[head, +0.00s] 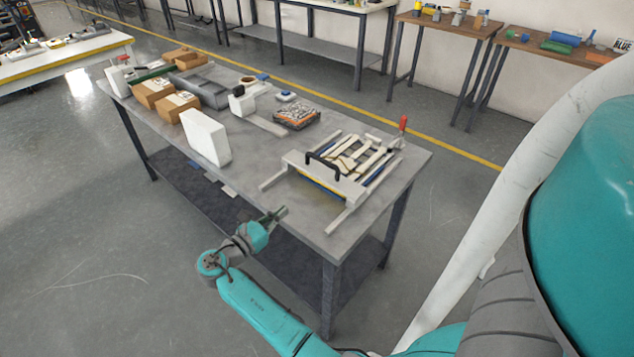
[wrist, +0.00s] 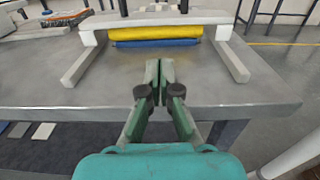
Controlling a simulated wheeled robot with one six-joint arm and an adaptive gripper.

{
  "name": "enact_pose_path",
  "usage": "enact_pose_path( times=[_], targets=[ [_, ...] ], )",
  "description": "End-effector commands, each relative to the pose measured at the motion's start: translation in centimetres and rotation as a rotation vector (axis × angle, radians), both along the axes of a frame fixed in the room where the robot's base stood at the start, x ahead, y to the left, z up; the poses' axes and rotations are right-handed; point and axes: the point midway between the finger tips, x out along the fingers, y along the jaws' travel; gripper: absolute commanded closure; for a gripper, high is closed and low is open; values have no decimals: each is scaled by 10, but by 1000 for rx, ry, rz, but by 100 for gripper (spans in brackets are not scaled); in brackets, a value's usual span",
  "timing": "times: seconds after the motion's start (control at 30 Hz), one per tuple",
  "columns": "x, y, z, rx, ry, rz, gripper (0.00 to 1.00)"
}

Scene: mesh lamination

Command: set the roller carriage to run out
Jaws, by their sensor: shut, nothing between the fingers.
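The roller carriage (head: 323,178) is a pale crossbar with a black arched handle (head: 322,164), spanning two pale rails on the grey table. In the wrist view a yellow roller (wrist: 158,32) and a blue roller (wrist: 157,43) show beneath the carriage (wrist: 215,17). The carriage sits near the front end of the rails, whose bare ends (head: 340,220) stick out toward me. My gripper (head: 281,212) is shut and empty, at the table's front edge and short of the carriage. In the wrist view its fingers (wrist: 160,72) meet in front of the rollers, apart from them.
Behind the carriage lies a frame with pale slats (head: 358,155) and a red-handled lever (head: 403,124). To the left stand a white block (head: 205,138), a patterned orange-grey stack (head: 297,117) and cardboard boxes (head: 152,91). The table (head: 262,160) is bare between block and rails.

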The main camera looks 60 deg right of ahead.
Motion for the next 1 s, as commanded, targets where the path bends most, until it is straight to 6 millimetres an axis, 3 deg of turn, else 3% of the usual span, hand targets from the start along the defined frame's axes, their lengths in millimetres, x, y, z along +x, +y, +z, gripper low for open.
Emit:
enact_pose_path(
  times=[0.27, 0.7, 1.0],
  targets=[
    [-4, -20, 4, -7, 11, -19, 100],
    [-23, -98, 4, -6, 9, -18, 100],
    [-31, -132, 4, -6, 10, -15, 100]
  ],
)
